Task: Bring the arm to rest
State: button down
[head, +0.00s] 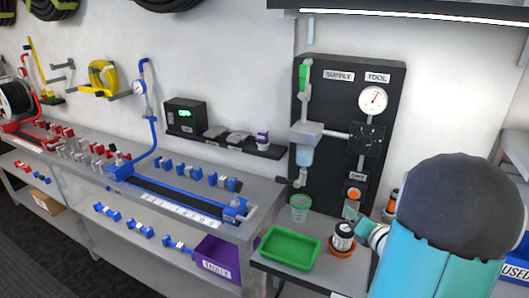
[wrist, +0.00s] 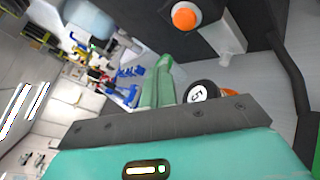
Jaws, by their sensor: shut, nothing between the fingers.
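My arm reaches in from the right side of the head view, with its dark rounded joint and teal links in front of the bench. My gripper (head: 352,211) is beside the small black-and-white canister (head: 343,236), in front of the lower part of the black panel (head: 335,105). In the wrist view my green fingers (wrist: 160,86) are together with nothing between them. The canister's black top with a "5" label (wrist: 198,92) shows just beside them. The orange button (wrist: 184,16) on the panel is a little farther off. My arm hides part of the bench at right.
A gauge (head: 372,100) is on the panel. The long grey bench (head: 262,190) with blue fittings extends left. A shelf (head: 400,13) overhangs above.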

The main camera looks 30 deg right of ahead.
jog(key=a+r+n+g+y, duration=0.3)
jog(key=a+n+g+y, duration=0.15)
jog(key=a+n, duration=0.8)
jog(key=a+r+n+g+y, duration=0.2)
jog(key=a+n+g+y, duration=0.25)
jog(key=a+n, duration=0.8)
jog(key=s+a+r+n+g+h, duration=0.1)
jog(key=s+a+r+n+h, duration=0.3)
jog(key=n, duration=1.5)
jog(key=s+a+h, duration=0.3)
jog(key=s+a, duration=0.3)
jog(key=s, duration=0.1)
jog(key=shift+s+n+g, duration=0.3)
jog(key=shift+s+g, duration=0.1)
